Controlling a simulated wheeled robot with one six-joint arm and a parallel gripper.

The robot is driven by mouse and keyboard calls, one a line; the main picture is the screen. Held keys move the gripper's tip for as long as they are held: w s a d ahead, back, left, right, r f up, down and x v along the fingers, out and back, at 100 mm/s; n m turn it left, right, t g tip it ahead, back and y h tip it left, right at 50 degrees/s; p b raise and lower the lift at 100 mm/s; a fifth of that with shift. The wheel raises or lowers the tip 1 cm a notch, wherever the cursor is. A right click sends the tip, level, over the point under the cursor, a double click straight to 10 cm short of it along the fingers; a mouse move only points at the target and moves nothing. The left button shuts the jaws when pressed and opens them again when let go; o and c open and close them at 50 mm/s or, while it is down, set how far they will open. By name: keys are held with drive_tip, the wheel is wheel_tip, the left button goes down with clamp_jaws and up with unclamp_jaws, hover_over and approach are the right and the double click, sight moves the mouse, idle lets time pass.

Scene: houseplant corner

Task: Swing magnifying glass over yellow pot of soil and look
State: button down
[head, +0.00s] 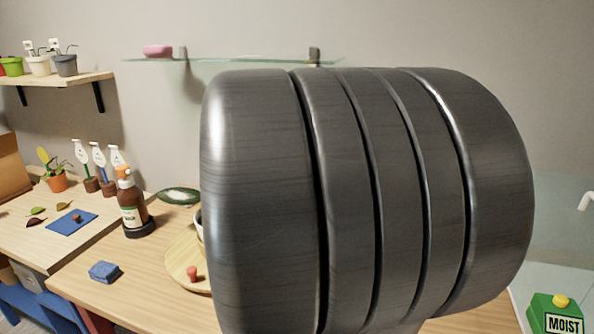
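A dark oval disc with a pale rim (179,196) lies or hangs over the back of the table. It may be the lens of the magnifying glass, but I cannot tell for sure. A pale rounded edge (198,224) shows just left of my dark arm part, above a round wooden board (182,262); the rest of it is hidden. I see no yellow pot of soil. My large grey arm part covers the middle of the view and hides much of the table. My gripper is not in view.
A green "MOIST" box (556,314) is at lower right. A glass shelf (235,60) runs along the wall.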

drive_tip(key=shift+r, duration=0.1)
idle(0.3)
drive_tip(key=c, duration=1.3)
unclamp_jaws()
drive_tip(key=shift+s, duration=0.1)
drive_tip(key=p+v, duration=0.1)
drive_tip(key=v, duration=1.2)
drive_tip(key=shift+s, duration=0.3)
drive_tip(key=shift+a, duration=0.1)
